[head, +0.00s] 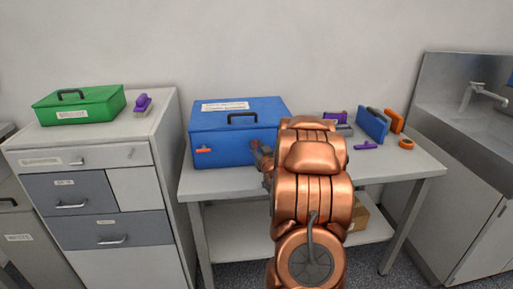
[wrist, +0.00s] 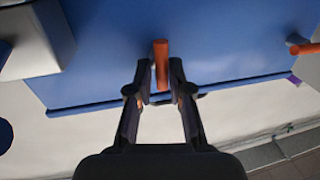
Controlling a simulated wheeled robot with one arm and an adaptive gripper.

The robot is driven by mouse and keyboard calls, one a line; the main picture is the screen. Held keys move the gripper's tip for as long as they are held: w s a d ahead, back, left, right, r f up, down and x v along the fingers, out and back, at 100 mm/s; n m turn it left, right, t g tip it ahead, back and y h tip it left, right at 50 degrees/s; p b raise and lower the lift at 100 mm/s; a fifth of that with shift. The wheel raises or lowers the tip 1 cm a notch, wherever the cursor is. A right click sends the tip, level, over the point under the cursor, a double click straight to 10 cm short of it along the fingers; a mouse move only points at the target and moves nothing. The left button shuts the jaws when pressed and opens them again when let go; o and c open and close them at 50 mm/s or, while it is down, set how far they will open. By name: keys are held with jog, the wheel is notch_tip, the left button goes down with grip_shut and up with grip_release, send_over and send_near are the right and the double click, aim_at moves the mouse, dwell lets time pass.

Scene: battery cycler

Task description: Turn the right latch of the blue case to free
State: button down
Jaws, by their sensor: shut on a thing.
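The blue case (head: 222,136) stands closed on the table, with a dark handle on its lid. Its left latch (head: 203,150) is an orange bar lying level on the front face; an orange latch also shows at the right edge of the wrist view (wrist: 304,49). My gripper (head: 262,156) is at the right part of the case front, and my arm hides the right latch in the head view. In the wrist view my gripper (wrist: 161,92) is shut on the orange right latch (wrist: 161,62), which points lengthwise between the fingers, roughly square to the case edge.
The table (head: 415,165) carries an upright blue item (head: 372,124), an orange ring (head: 406,143) and small purple items (head: 366,146) right of my arm. A drawer cabinet (head: 100,200) with a green case (head: 80,104) stands left. A sink (head: 465,110) is at right.

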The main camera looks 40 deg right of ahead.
jog(key=shift+w+a+f+n+b, duration=0.1)
jog(key=shift+w+a+n+b, duration=0.05)
jog(key=shift+n+b, duration=0.3)
jog(key=shift+w+a+f+n+g+h+b, duration=0.2)
jog(key=shift+n+g+b, duration=0.45)
jog(key=shift+n+b, duration=1.6)
jog(key=shift+s+a+f+n+g+h+b, duration=0.15)
jog(key=shift+n+g+h+b, duration=0.35)
jog(key=shift+n+b, duration=1.7)
jog(key=shift+w+a+f+n+g+h+b, duration=0.15)
jog(key=shift+n+g+b, duration=0.6)
jog(key=shift+n+b, duration=1.5)
jog(key=shift+d+n+p, duration=0.1)
jog(key=shift+n+p, duration=0.55)
jog(key=shift+n, duration=0.2)
jog(key=c, duration=1.2)
grip_release()
jog(key=shift+r, duration=0.1)
jog(key=shift+r, duration=0.1)
